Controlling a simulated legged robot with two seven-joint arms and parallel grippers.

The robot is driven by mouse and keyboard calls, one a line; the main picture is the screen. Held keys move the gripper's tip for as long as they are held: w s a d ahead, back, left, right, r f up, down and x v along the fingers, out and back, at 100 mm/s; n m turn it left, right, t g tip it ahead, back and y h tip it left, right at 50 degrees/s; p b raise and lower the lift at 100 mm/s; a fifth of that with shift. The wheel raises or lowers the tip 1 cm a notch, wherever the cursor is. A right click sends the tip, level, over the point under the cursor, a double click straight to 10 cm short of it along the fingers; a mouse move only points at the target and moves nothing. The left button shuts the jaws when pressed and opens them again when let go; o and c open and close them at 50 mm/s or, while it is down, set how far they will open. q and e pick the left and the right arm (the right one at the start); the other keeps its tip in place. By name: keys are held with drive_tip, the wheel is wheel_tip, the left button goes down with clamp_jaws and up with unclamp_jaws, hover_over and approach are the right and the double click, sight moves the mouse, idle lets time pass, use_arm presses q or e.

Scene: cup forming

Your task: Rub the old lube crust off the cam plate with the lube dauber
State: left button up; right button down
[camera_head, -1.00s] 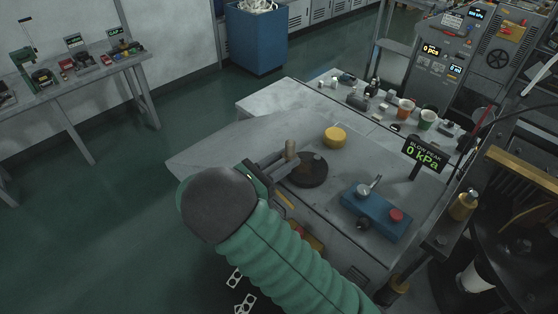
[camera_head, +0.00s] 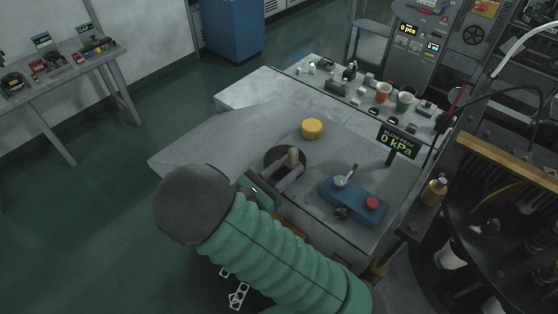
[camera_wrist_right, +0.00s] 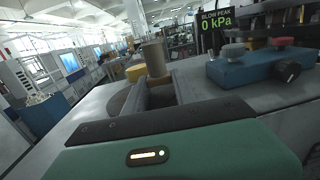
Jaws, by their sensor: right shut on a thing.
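The cam plate (camera_head: 272,158) is a dark round disc on the grey worktop in the head view. My right gripper (camera_head: 290,167) is over it, shut on the lube dauber (camera_head: 293,155), a tan upright cylinder. The dauber also shows between the fingers in the right wrist view (camera_wrist_right: 154,56). Its lower end is hidden by the fingers, so I cannot tell whether it touches the plate. The fingers and dauber cover part of the plate. The crust cannot be made out. My left gripper is not in view.
A yellow round pot (camera_head: 312,128) stands behind the plate.

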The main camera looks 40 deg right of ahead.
sight(267, 156)
drive_tip(key=shift+s, duration=0.45)
drive_tip(key=shift+r+p, duration=0.15)
drive_tip(key=shift+p, duration=0.4)
drive_tip(key=w, duration=0.4)
drive_tip(key=shift+a+f, duration=0.2)
drive_tip(key=shift+w, duration=0.6)
drive_tip(key=shift+w+a, duration=0.2)
drive_tip(key=shift+w, duration=1.6)
drive_tip(key=shift+s+d+p, duration=0.1)
drive_tip(key=shift+d+p, duration=0.2)
drive_tip(key=shift+p, duration=0.1)
drive_tip(key=shift+s+r, duration=0.1)
drive_tip(key=shift+s, duration=0.15)
drive_tip(key=s+p, duration=0.2)
drive_tip(key=s, duration=0.1)
drive_tip(key=shift+s+d, duration=0.15)
drive_tip(key=shift+s, duration=0.05)
drive_tip(key=shift+s+d, duration=0.1)
drive_tip(key=shift+s, duration=0.65)
drive_tip(key=shift+s+p, duration=0.7)
drive_tip(key=shift+s, duration=0.9)
drive_tip(key=shift+p, duration=0.3)
drive_tip(key=shift+w, duration=0.3)
drive_tip(key=w, duration=0.3)
drive_tip(key=shift+w+d, duration=0.1)
drive_tip(key=shift+w, duration=0.2)
drive_tip(key=shift+w+a+b, duration=0.2)
drive_tip(key=shift+w, duration=0.95)
drive_tip(key=shift+w+a+b, duration=0.15)
drive_tip(key=shift+w, duration=1)
